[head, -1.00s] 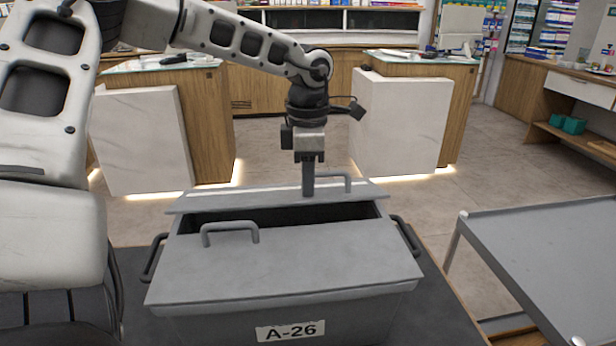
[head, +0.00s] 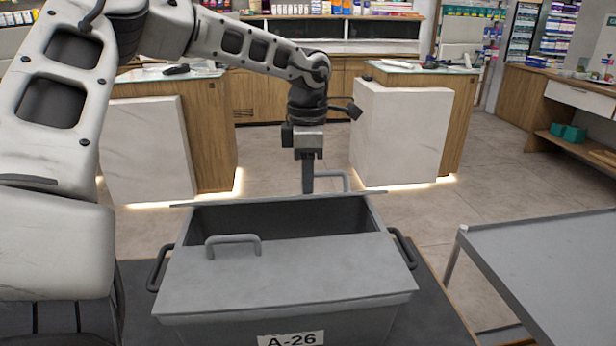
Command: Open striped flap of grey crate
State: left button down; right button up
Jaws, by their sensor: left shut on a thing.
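The grey crate (head: 345,325) stands in front of me with a label reading A-26, partly cut off below. Its near flap (head: 290,275) lies flat and shut, with a grey bar handle (head: 233,240) near its inner edge. The far flap (head: 270,199) shows almost edge-on as a thin line at the back rim, its handle (head: 336,175) standing above it. Stripes cannot be seen from here. The far half of the crate is open and shows a dark inside. My left gripper (head: 308,186) points down, shut on the far flap's handle. My right gripper is not in view.
The crate stands on a dark surface (head: 440,318). A grey metal table (head: 540,260) is close at the right. White-and-wood counters (head: 400,130) stand behind, with open floor (head: 270,160) between them.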

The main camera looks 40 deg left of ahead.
pick_arm(q)
jog(key=c, duration=2.2)
grip_release()
jog(key=shift+w+a+r, duration=0.5)
jog(key=shift+a+r, duration=0.05)
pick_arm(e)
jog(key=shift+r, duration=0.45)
pick_arm(q)
jog(key=c, duration=2.2)
grip_release()
jog(key=shift+p, duration=0.3)
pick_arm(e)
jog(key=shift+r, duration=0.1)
pick_arm(q)
jog(key=c, duration=1)
grip_release()
jog(key=shift+w+a, duration=0.1)
jog(key=shift+a, duration=0.05)
jog(key=shift+c, duration=0.2)
jog(key=shift+r, duration=0.25)
notch_tip(320, 180, up, 16)
jog(key=shift+f, duration=0.25)
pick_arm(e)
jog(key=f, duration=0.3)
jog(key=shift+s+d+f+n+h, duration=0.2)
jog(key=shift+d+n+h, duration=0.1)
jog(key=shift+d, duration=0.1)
